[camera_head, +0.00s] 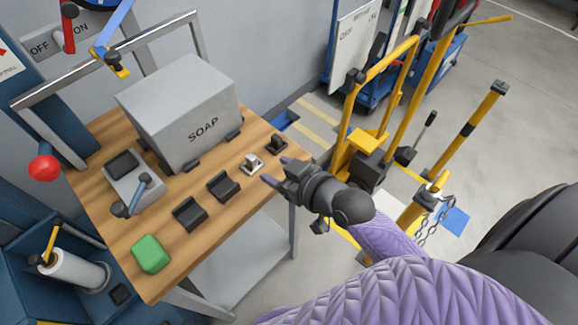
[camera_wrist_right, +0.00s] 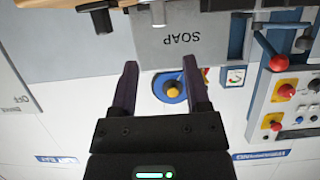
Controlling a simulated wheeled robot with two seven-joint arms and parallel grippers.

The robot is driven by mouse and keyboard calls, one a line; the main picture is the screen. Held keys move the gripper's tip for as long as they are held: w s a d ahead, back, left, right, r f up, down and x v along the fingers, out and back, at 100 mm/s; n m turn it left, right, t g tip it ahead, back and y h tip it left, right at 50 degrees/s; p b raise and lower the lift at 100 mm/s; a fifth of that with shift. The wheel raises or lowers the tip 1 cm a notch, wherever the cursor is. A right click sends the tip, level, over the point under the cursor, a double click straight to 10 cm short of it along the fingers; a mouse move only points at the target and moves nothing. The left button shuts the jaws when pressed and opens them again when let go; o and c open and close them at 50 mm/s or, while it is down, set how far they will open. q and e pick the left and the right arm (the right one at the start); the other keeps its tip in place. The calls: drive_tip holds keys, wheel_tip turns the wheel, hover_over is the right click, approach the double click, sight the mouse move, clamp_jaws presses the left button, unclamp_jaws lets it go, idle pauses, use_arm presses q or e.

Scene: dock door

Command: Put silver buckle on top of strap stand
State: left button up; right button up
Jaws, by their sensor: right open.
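A small silver piece (camera_head: 251,163), which looks like the silver buckle, stands on the wooden table near its right edge. A silver piece also shows at the top of the right wrist view (camera_wrist_right: 158,13). A small black stand (camera_head: 276,143) is just behind it; I cannot tell for sure that this is the strap stand. My right gripper (camera_head: 275,170) is open and empty, its purple fingertips at the table's right edge, close to the silver piece but apparently not around it. In the right wrist view its fingers (camera_wrist_right: 158,80) are apart with nothing held. My left gripper is not in view.
A grey SOAP box (camera_head: 180,110) stands at the table's back. Two black holders (camera_head: 190,214) (camera_head: 223,186), a green block (camera_head: 151,254) and a grey device with a lever (camera_head: 134,180) are on the wooden table (camera_head: 110,240). A yellow trolley frame (camera_head: 385,62) stands to the right.

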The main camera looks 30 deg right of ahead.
drive_tip(key=s+d+f+m+g+h, duration=0.1)
drive_tip(key=s+d+f+g+h, duration=0.1)
drive_tip(key=s+f, duration=0.45)
drive_tip(key=s+d+f+m+g+h, duration=0.1)
drive_tip(key=s+d+f+g, duration=0.25)
drive_tip(key=f, duration=0.65)
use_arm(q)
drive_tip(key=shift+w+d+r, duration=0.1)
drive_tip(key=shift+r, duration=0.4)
use_arm(e)
drive_tip(key=s+f+g, duration=0.2)
drive_tip(key=s+f, duration=0.2)
drive_tip(key=s, duration=0.3)
drive_tip(key=s+a+f+g+h, duration=0.1)
drive_tip(key=s+f+g, duration=0.1)
drive_tip(key=s+f, duration=0.3)
drive_tip(key=s+f+g, duration=0.2)
drive_tip(key=s+f, duration=0.2)
drive_tip(key=s, duration=0.6)
drive_tip(key=shift+s+a+f+n+g+h, duration=0.2)
drive_tip(key=shift+s+f+n+g+h, duration=0.1)
drive_tip(key=shift+s+f+g+h, duration=0.1)
drive_tip(key=shift+w, duration=0.1)
